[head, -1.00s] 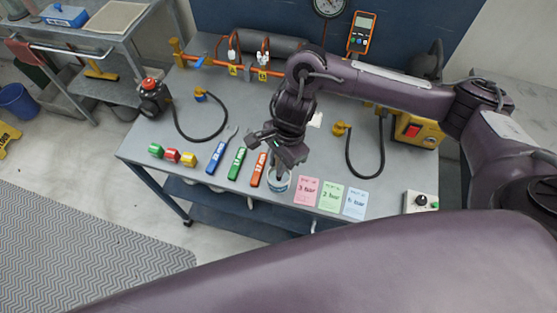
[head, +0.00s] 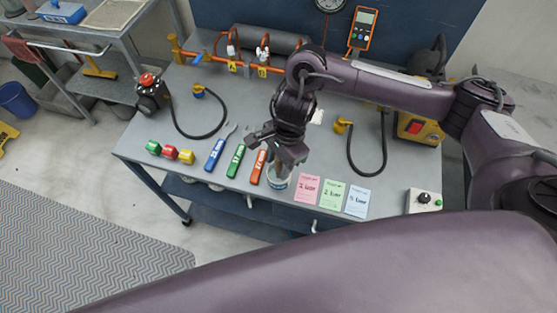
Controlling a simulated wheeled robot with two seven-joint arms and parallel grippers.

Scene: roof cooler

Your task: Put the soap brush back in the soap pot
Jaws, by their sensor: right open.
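The soap pot (head: 278,184) is a small pale cup with a blue band near the bench's front edge, between the orange-handled tool and the pink card. My right gripper (head: 272,153) is open and hangs just above the pot, covering its far rim. Something small and greyish shows at the pot's mouth below the jaws. I cannot tell whether it is the soap brush or a finger, so the brush is not clearly seen. My left gripper is not in view.
Blue, green and orange-handled tools (head: 220,150) lie left of the pot. Pink, green and blue cards (head: 332,194) lie to its right. Small coloured caps (head: 170,152), black hoses (head: 378,150) and an orange pipe (head: 210,60) are also on the bench (head: 135,135).

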